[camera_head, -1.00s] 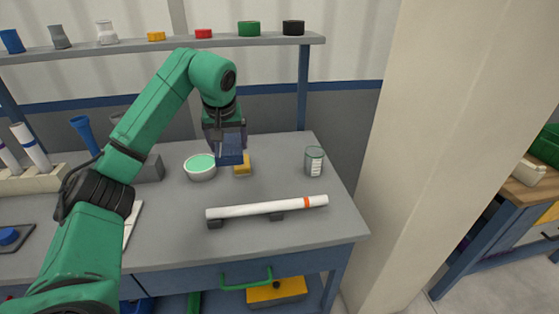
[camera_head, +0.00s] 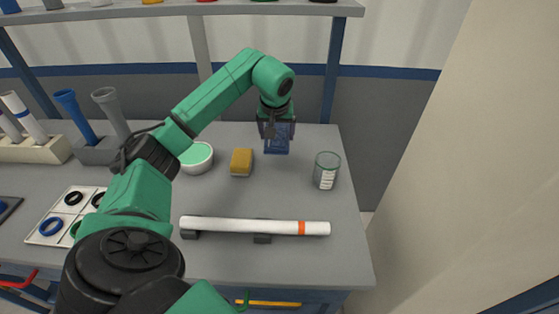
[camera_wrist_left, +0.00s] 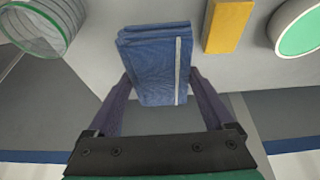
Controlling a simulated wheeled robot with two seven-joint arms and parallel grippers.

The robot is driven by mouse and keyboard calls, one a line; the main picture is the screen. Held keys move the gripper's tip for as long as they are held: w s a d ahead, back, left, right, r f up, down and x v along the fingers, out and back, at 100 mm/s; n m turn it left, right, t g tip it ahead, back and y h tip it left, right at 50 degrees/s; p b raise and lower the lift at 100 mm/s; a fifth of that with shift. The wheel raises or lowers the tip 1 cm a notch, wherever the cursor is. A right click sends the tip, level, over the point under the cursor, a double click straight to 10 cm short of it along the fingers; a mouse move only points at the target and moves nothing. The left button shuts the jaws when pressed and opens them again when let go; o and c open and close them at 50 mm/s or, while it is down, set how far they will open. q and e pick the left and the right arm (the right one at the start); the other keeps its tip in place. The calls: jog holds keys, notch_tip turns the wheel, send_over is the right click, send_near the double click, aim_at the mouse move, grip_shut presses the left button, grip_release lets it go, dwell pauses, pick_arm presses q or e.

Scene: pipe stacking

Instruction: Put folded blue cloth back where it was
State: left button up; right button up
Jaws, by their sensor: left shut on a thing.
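The folded blue cloth (camera_head: 277,143) is in my left gripper (camera_head: 276,128), near the back of the grey workbench. In the left wrist view the cloth (camera_wrist_left: 158,62) is a thick folded stack with a pale stripe, between the two dark fingers of my left gripper (camera_wrist_left: 160,88). The fingers are shut on its sides. In the head view the gripper partly covers the cloth, and I cannot tell whether it touches the bench top. My right gripper is not in view.
A yellow sponge (camera_head: 241,162) and a white bowl with green contents (camera_head: 196,158) are left of the cloth. A glass jar (camera_head: 326,170) stands to its right. A white pipe with an orange band (camera_head: 255,226) lies on dark supports in front. A shelf (camera_head: 180,10) hangs behind.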

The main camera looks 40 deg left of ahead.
aim_at(278, 143)
pick_arm(q)
jog(key=f, duration=0.4)
jog(key=w+f, duration=0.1)
jog(key=f, duration=0.1)
notch_tip(278, 143, down, 2)
jog(key=shift+f, duration=0.15)
notch_tip(278, 143, down, 2)
jog(key=shift+s+f+p, duration=0.1)
jog(key=shift+f+p, duration=0.1)
jog(key=shift+p, duration=0.1)
jog(key=shift+f, duration=0.2)
jog(key=o, duration=0.9)
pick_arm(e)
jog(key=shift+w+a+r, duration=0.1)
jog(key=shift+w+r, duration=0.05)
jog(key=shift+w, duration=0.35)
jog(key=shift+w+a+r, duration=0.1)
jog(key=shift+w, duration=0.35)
pick_arm(q)
jog(key=shift+r, duration=0.15)
jog(key=shift+r, duration=0.3)
jog(key=v, duration=1.1)
jog(key=shift+d+r+b, duration=0.1)
jog(key=shift+r+b, duration=0.1)
jog(key=shift+b, duration=0.15)
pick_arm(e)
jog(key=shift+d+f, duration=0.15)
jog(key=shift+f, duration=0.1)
